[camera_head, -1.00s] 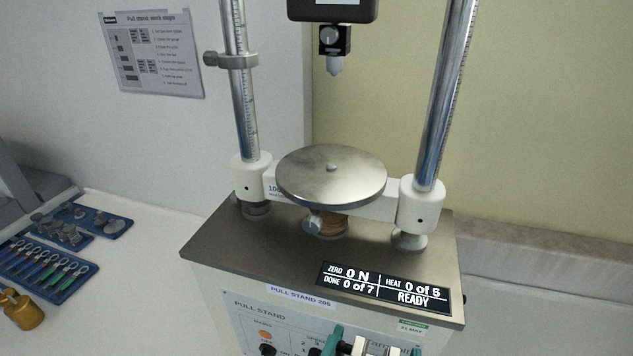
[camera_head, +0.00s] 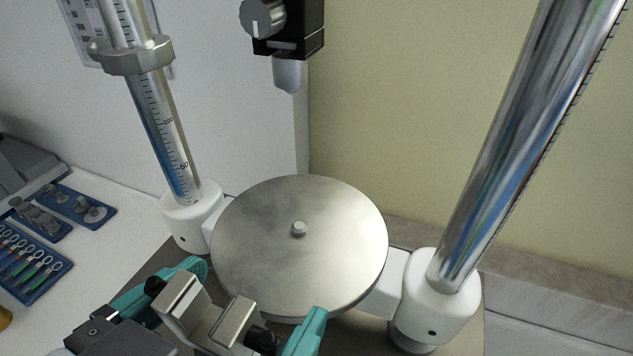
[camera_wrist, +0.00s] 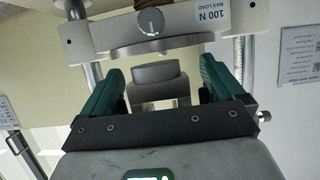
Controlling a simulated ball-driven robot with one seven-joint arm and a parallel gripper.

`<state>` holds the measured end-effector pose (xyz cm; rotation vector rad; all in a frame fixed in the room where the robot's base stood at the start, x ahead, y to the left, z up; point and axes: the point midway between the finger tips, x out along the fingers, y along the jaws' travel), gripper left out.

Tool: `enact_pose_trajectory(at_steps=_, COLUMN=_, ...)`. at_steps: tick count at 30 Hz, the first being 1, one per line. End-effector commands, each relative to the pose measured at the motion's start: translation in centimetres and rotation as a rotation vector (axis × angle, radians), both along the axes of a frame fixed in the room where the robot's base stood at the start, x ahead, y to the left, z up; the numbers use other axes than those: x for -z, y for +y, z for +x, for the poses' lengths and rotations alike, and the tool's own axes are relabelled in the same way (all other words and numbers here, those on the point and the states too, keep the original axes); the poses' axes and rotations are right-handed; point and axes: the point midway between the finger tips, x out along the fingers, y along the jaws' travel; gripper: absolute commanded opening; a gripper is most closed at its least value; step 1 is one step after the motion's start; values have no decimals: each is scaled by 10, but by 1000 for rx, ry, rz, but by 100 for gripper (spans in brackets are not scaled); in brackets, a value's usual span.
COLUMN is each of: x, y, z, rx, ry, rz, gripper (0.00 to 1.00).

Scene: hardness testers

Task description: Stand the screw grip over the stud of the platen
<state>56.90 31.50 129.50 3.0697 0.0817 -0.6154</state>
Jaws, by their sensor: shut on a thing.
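The platen (camera_head: 255,215) is a round, brushed-metal disc between two posts in the head view. Its stud (camera_head: 299,229) is a short peg standing up at the centre, with nothing over it. My gripper (camera_head: 259,292) has teal fingers and is shut on the screw grip (camera_head: 184,302), which has silver jaw blocks and black screws. In the head view they are at the platen's near side, below and left of the stud. The wrist view shows the screw grip (camera_wrist: 157,75) between the teal fingers (camera_wrist: 165,82), its round end facing away from the wrist. Its height over the platen is unclear.
Chrome columns (camera_head: 155,110) and (camera_head: 515,150) rise at both sides from white collars. A black block with a knob (camera_head: 265,18) and pale tip hangs above and behind the platen. Blue tool trays (camera_head: 45,280) lie at far left. Space directly above the stud is clear.

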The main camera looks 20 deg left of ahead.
Motion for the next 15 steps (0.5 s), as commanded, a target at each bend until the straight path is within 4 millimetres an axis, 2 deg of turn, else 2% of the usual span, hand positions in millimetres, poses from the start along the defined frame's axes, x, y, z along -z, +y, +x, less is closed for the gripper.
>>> enact_pose_trajectory(at_steps=5, x=-5, y=1, z=-4, rx=-4, ry=-2, rz=1, gripper=53)
enact_pose_trajectory(at_steps=15, x=-5, y=2, z=7, rx=-3, ry=-2, rz=1, gripper=53)
